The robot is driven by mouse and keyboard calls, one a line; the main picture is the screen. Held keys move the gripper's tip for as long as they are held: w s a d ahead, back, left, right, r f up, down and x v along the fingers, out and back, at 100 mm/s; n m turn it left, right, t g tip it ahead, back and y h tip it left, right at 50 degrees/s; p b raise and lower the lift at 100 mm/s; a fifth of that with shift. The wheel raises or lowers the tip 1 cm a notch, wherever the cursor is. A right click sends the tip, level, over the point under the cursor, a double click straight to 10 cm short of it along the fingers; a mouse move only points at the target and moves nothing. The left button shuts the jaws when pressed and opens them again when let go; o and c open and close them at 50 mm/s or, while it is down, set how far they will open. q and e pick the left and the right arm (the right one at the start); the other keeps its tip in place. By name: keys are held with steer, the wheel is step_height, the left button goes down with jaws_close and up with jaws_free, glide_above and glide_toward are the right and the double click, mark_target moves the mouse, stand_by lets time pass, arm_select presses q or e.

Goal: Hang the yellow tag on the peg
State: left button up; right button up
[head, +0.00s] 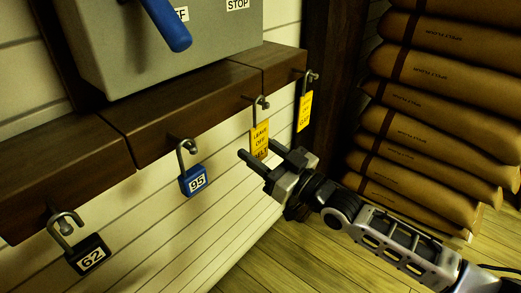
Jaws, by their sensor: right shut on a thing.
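A yellow tag (260,134) with printed black lettering hangs upright below a grey hook or loop (262,104) at the front of the dark wooden rail. The peg there is small and partly covered, so I cannot tell whether the loop is around it or just in front. My right gripper (259,160) is shut on the lower end of this tag, and its fingers hide part of it. A second yellow tag (305,110) hangs farther right from another peg (310,76). My left gripper is not in view.
The wooden rail (185,118) also carries a blue padlock 95 (194,181) and a black padlock 62 (88,254). Above is a grey switch box (210,45) with a blue lever (166,25). Brown sacks (430,95) are stacked at right. The plank floor (290,255) is clear.

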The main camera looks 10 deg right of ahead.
steer(key=o, duration=1)
